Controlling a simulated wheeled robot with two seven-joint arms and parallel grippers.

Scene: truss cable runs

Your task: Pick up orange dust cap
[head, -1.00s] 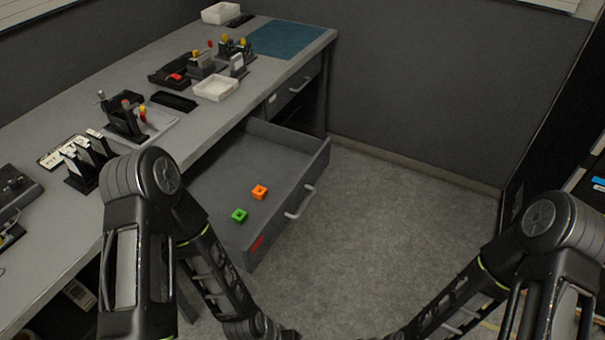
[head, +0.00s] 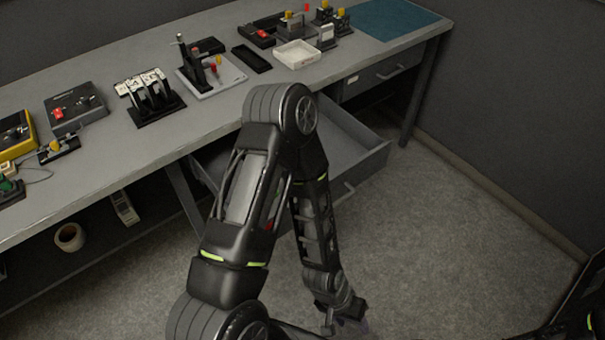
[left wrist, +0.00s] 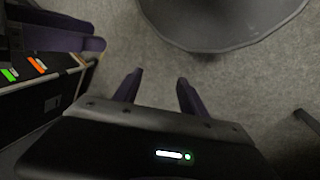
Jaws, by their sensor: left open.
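No orange dust cap shows now.
The grey desk (head: 120,185) carries several fixtures and a white tray (head: 297,54). A dark unit (left wrist: 45,105) with green and orange strips stands left in the left wrist view. The floor (head: 450,250) right of the drawer is clear.

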